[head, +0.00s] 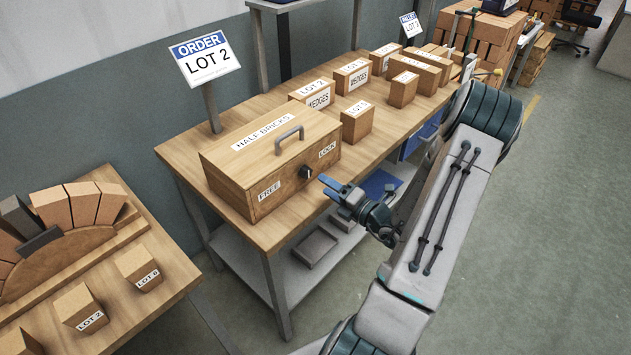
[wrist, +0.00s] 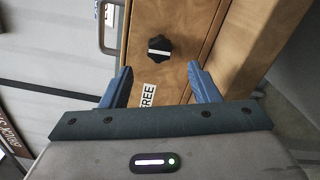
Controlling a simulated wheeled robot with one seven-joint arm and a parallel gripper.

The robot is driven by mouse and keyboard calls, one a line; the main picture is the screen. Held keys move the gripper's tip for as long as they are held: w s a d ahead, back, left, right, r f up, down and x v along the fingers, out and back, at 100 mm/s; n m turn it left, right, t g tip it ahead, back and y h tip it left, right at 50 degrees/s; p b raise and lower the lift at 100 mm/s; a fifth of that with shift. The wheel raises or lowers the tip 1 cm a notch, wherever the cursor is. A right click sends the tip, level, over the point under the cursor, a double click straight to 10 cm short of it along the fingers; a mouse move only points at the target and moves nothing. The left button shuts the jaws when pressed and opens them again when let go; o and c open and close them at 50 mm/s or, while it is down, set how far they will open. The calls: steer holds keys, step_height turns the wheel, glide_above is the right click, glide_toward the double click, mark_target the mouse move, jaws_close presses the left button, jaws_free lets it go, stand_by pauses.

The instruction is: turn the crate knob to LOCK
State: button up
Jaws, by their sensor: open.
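The wooden crate (head: 228,162) marked HALF BRICKS stands shut on the workbench, with a grey handle (head: 289,138) on its lid. Its dark knob (head: 306,172) sits on the front face between the FREE label (head: 269,190) and the LOCK label (head: 327,149). In the wrist view the knob (wrist: 159,45) carries a white bar, roughly crosswise to the direction of the FREE label (wrist: 148,95). I cannot tell which end is the pointer. My gripper (head: 325,186), with blue fingers, is open and empty in front of the knob, apart from it. In the wrist view the knob lies beyond the fingertips (wrist: 160,70), roughly centred between them.
The workbench (head: 183,152) carries several labelled brick boxes (head: 357,121) right of the crate. An ORDER LOT 2 sign (head: 206,60) stands behind it. A second table (head: 170,265) at lower left holds a brick arch and loose blocks. Floor at right is clear.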

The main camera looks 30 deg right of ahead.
steer(key=v, duration=0.6)
steer(key=shift+s+b, duration=0.35)
steer(key=shift+b, duration=0.1)
steer(key=s+a+r+n+g+y, duration=0.2)
steer(key=s+a+r+n+g, duration=0.15)
steer(key=a+n+g, duration=0.75)
steer(key=s+a+r+n+g+y, duration=0.25)
steer(key=a+r+n+g, duration=0.2)
steer(key=a+n, duration=0.8)
steer(key=s+d+r+n+t+h, duration=0.1)
steer(key=s+r+n+h, duration=0.2)
steer(key=n, duration=0.8)
steer(key=s+d+r+n+h, duration=0.2)
steer(key=r+n+h, duration=0.3)
steer(key=n, duration=0.7)
steer(key=shift+s+r+t+h, duration=0.3)
steer(key=shift+s+h, duration=0.5)
steer(key=shift+h, duration=0.55)
